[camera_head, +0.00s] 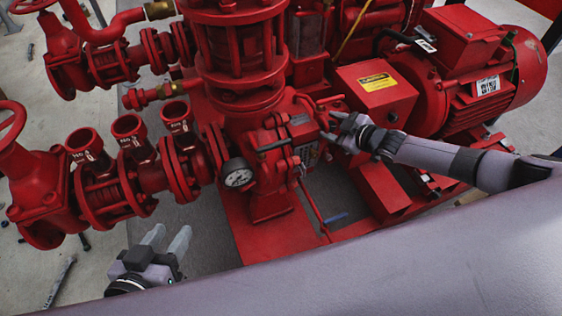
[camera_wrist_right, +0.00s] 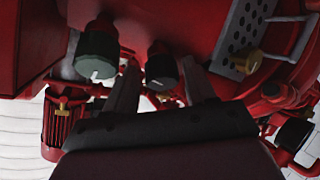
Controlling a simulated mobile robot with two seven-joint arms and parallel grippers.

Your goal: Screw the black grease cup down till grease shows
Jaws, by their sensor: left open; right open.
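In the right wrist view a black grease cup (camera_wrist_right: 161,69) with a pale mark hangs on the red pump housing. My right gripper (camera_wrist_right: 158,84) is open, with one finger to each side of this cup in the picture. I cannot tell whether the fingers touch it. A dark green cup (camera_wrist_right: 97,56) with a pale mark is just left of the left finger. A brass cup (camera_wrist_right: 249,63) is to the right. In the head view my right gripper (camera_head: 336,130) is at the pump housing; the cups cannot be made out there. My left gripper (camera_head: 165,240) is open and empty at the lower left.
The red pump (camera_head: 270,160) fills the middle, with a pressure gauge (camera_head: 238,175) on its left. The red motor (camera_head: 490,85) stands at the right. Valves and open pipe stubs (camera_head: 130,135) stand at the left.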

